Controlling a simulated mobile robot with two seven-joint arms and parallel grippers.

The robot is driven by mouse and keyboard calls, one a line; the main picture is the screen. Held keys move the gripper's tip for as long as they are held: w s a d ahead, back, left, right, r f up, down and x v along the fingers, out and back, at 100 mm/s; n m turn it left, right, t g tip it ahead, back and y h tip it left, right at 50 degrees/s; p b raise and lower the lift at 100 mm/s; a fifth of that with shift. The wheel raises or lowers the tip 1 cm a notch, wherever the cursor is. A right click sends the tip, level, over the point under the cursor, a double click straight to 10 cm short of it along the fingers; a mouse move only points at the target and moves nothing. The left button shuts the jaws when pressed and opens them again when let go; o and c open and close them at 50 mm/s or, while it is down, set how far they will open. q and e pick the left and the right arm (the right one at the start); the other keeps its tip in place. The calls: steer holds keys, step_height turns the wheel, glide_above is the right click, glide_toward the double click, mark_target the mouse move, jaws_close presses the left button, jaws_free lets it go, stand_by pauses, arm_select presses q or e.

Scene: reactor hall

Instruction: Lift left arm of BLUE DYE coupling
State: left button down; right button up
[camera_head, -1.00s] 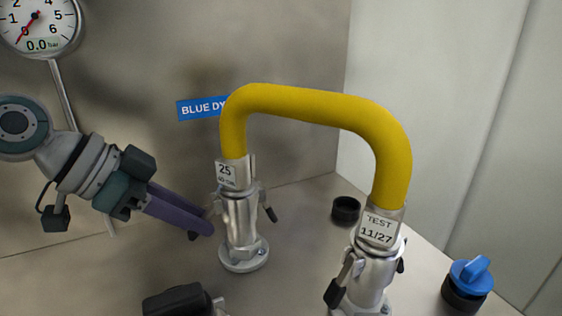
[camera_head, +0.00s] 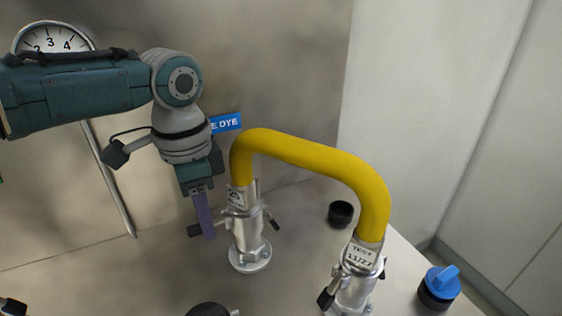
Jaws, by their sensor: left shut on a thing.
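The BLUE DYE coupling (camera_head: 247,240) is a silver fitting on a round flange, at the left end of a thick yellow hose (camera_head: 310,155). The blue label (camera_head: 227,123) is partly hidden by my arm. My left gripper (camera_head: 206,236) points down, its purple fingers shut on the coupling's left arm. That arm's black end (camera_head: 193,230) sticks out to the left of the fingers, and the arm lies roughly level. The coupling's right arm (camera_head: 272,220) has a black tip and slants down and out. My right gripper is not in view.
The hose's other end meets a second silver coupling (camera_head: 352,288) with a TEST tag. A black cap (camera_head: 341,214) and a blue-topped plug (camera_head: 440,285) are at the right. A gauge (camera_head: 52,40) is behind my arm. A dark object (camera_head: 208,309) is cut off below.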

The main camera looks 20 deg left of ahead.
stand_by(0.6)
arm_select(q)
steer(key=c, duration=0.7)
jaws_free()
step_height(320, 180, up, 10)
steer(key=shift+w+p, duration=0.1)
steer(key=shift+p, duration=0.8)
